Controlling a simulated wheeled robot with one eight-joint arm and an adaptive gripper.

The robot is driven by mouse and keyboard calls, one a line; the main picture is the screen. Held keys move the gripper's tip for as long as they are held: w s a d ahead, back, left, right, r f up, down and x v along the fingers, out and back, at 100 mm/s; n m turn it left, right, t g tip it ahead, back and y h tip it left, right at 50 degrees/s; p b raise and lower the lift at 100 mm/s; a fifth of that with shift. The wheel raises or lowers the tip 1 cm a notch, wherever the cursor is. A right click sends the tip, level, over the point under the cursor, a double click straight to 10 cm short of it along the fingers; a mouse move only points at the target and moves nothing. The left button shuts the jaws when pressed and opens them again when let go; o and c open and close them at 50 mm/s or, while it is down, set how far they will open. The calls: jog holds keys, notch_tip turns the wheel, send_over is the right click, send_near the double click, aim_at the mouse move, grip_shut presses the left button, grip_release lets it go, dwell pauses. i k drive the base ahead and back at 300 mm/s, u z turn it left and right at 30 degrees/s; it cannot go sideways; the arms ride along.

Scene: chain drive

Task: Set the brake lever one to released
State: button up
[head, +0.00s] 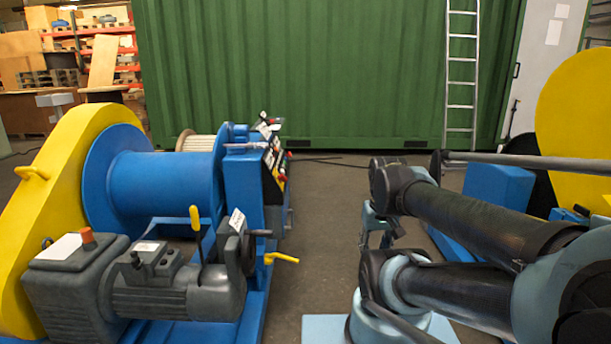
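A blue winch drum (155,185) with a yellow guard stands at the left, with a dark grey motor (150,290) in front of it. A short yellow lever (195,218) stands nearly upright on the motor. Another yellow lever (281,257) sticks out to the right, low on the blue frame. I cannot tell which of them is brake lever one; no label is readable. My arm comes in from the right. What seems to be my gripper (380,238) hangs below its front joint, apart from both levers; its fingers are too small and partly hidden to read.
A control panel (273,165) with small levers sits on the blue frame. Bare floor (325,205) lies between the winch and my arm. A green container (320,75) and a ladder (461,75) stand behind. Blue and yellow machinery (580,125) is at the right.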

aim_at(193, 213)
jog(key=u, duration=1.4)
jog(key=k, duration=1.3)
jog(key=u, duration=0.45)
jog(key=i, duration=1.75)
jog(key=z, duration=0.65)
